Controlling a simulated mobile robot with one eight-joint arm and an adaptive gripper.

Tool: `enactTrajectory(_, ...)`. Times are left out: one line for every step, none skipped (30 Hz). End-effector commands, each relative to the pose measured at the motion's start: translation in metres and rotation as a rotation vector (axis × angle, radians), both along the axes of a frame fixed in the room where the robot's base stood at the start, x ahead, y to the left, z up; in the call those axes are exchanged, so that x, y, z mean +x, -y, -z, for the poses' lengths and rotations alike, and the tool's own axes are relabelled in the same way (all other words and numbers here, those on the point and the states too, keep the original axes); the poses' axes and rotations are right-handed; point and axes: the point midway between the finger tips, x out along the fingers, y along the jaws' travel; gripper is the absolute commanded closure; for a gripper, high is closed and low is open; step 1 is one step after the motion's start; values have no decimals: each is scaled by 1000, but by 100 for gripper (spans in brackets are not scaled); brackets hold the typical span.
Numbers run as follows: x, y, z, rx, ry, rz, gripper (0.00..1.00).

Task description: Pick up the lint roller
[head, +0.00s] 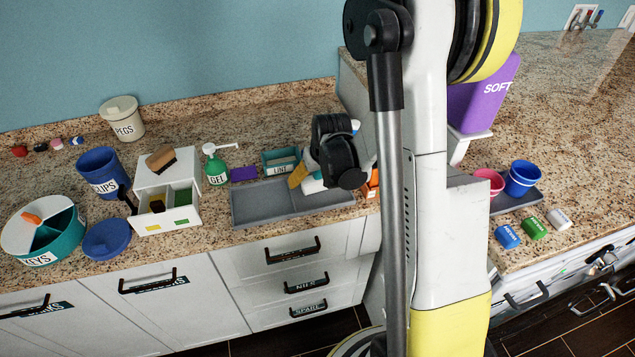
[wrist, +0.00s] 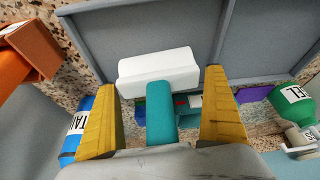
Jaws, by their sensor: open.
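The lint roller (wrist: 158,70) has a white roll and a teal handle, and shows in the middle of the wrist view. Its roll lies at the edge of the grey tray (wrist: 255,35). My gripper (wrist: 160,108) is open, with one yellow finger on each side of the teal handle and gaps between. In the head view my gripper (head: 305,178) is low over the right part of the grey tray (head: 255,207). A white piece of the roller (head: 312,186) shows below it; the rest is hidden by my gripper.
A teal LINT box (head: 281,165), a purple block (head: 243,173) and a green GEL pump bottle (head: 216,170) stand behind and left of the tray. An orange object (head: 371,184) is close on the right. A blue labelled container (wrist: 76,125) is beside the left finger. The tray's left half is empty.

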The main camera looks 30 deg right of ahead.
Motion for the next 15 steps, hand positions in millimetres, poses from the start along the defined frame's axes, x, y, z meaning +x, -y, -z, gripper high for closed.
enactTrajectory(0,0,1,0,0,0,0)
enactTrajectory(0,0,1,0,0,0,0)
enactTrajectory(0,0,1,0,0,0,0)
enactTrajectory(0,0,1,0,0,0,0)
enactTrajectory(0,0,0,0,0,0,0)
enactTrajectory(0,0,0,0,0,0,0)
enactTrajectory(0,0,0,0,0,0,6)
enactTrajectory(0,0,0,0,0,0,15)
enactTrajectory(0,0,0,0,0,0,28)
enactTrajectory(0,0,0,0,0,0,37)
enactTrajectory(0,0,0,0,0,0,46)
enactTrajectory(0,0,0,0,0,0,55)
enactTrajectory(0,0,0,0,0,0,55)
enactTrajectory(0,0,0,0,0,0,55)
enactTrajectory(0,0,0,0,0,0,55)
